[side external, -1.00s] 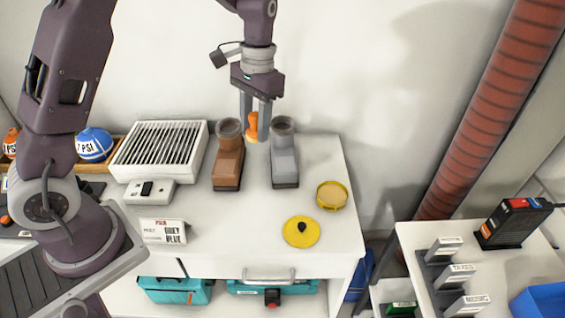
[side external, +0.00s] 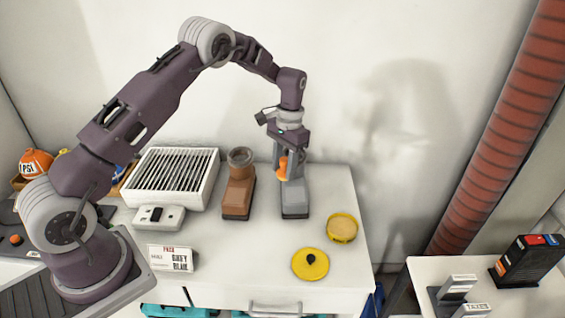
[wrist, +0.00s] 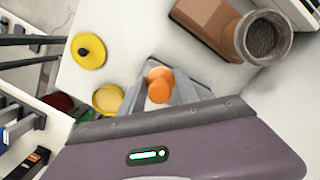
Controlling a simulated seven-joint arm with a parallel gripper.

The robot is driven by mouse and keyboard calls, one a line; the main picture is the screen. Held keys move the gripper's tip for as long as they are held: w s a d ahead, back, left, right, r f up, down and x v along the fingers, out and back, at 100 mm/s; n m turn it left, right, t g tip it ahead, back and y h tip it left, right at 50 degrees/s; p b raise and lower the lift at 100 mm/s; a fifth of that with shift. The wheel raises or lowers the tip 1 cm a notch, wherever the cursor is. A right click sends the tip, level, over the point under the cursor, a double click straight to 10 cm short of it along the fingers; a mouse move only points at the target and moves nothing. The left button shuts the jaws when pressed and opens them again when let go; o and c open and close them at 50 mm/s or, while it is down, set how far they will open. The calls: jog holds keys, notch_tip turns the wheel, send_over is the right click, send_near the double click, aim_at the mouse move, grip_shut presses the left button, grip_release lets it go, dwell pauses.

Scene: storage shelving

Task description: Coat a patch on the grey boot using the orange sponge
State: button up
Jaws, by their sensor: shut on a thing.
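The grey boot (side external: 295,200) stands upright on the white table, right of the brown boot (side external: 238,198). My gripper (side external: 287,176) points down over the grey boot's upper part, hiding its opening. It is shut on the orange sponge (side external: 283,167), whose rounded orange handle also shows between the fingers in the wrist view (wrist: 160,83). I cannot tell whether the sponge touches the boot. An open yellow tin (side external: 342,228) with pale contents stands to the front right. Its yellow lid with a black knob (side external: 310,263) lies in front of it.
A white slatted box (side external: 170,176) and a white switch box (side external: 158,218) stand left of the brown boot. A small printed sign (side external: 172,258) is at the front left. A lower side table with a black box (side external: 530,260) stands at right. Clear tabletop lies before the boots.

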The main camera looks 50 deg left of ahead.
jog(key=shift+f, duration=3.05)
jog(key=shift+w+d+f, duration=0.2)
jog(key=shift+w+d+r, duration=0.3)
jog(key=shift+w+d, duration=0.2)
jog(key=shift+w, duration=0.1)
jog(key=shift+w+d+r, duration=0.25)
jog(key=shift+w+d, duration=0.2)
jog(key=shift+w, duration=0.1)
jog(key=shift+w+d, duration=1.05)
jog(key=shift+s+a, duration=2.2)
jog(key=shift+s, duration=0.3)
jog(key=shift+w, duration=0.4)
jog(key=shift+w+d, duration=2.05)
jog(key=shift+w, duration=0.2)
jog(key=shift+s+a, duration=2.2)
jog(key=shift+s, duration=0.3)
jog(key=shift+f, duration=0.15)
jog(key=shift+r, duration=3.45)
